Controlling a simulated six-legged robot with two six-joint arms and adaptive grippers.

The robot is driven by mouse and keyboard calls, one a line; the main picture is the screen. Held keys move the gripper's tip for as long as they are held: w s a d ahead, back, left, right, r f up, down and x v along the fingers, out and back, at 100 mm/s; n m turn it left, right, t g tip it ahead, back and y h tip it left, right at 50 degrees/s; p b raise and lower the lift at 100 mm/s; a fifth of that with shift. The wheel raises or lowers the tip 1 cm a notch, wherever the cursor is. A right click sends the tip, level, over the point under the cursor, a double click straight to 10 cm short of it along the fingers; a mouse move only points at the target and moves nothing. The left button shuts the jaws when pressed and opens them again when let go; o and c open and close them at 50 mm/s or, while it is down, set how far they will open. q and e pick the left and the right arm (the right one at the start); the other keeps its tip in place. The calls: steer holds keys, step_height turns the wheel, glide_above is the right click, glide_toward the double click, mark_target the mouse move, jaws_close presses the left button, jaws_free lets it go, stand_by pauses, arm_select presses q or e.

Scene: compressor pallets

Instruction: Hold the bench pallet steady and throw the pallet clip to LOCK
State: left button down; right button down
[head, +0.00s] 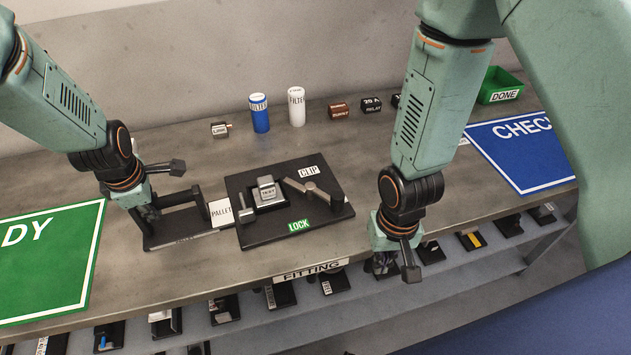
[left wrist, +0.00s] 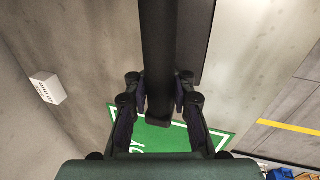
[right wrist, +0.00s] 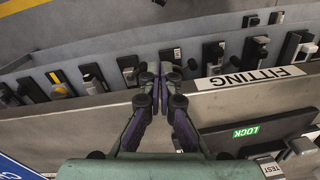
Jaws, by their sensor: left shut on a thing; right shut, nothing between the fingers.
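The dark bench pallet (head: 250,228) lies on the bench in the head view. It carries a grey TEST block (head: 266,190) and the pallet clip (head: 318,195), a grey lever on a pivot. The lever lies slantwise between the white CLIP label (head: 309,171) and the green LOCK label (head: 299,225), clear of LOCK. My left gripper (head: 150,207) is shut on a dark bar (left wrist: 158,45) at the pallet's left; how the bar joins the pallet is unclear. My right gripper (right wrist: 158,88) is shut and empty, near the bench's front edge, right of the pallet.
A blue filter (head: 260,115), a white filter (head: 297,107) and small labelled blocks stand behind the pallet. A green DONE bin (head: 500,87) and a blue CHECK mat (head: 520,150) are right, a green mat (head: 45,255) left. A lower shelf (head: 500,262) holds several dark fittings.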

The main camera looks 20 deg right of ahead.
arm_select(q)
steer(key=shift+w, duration=0.1)
arm_select(e)
steer(key=w+d+r+m+y, duration=0.1)
steer(key=w+d+r+m, duration=0.1)
steer(key=w+r+m, duration=0.4)
steer(key=w+d+r+m+g+y, duration=0.1)
steer(key=w+d+r+m, duration=0.2)
steer(key=w+r+m, duration=0.3)
steer(key=w+r, duration=0.3)
steer(key=w, duration=0.2)
steer(key=shift+w+d+r, duration=0.15)
steer(key=shift+w+r, duration=0.05)
steer(key=shift+w, duration=0.2)
arm_select(q)
steer(key=shift+r, duration=0.1)
arm_select(e)
steer(key=x, duration=1)
steer(key=a, duration=0.1)
steer(key=s+a, duration=0.1)
steer(key=a, duration=0.1)
steer(key=shift+a, duration=0.25)
steer(key=shift+s+a, duration=0.1)
steer(key=shift+a, duration=0.25)
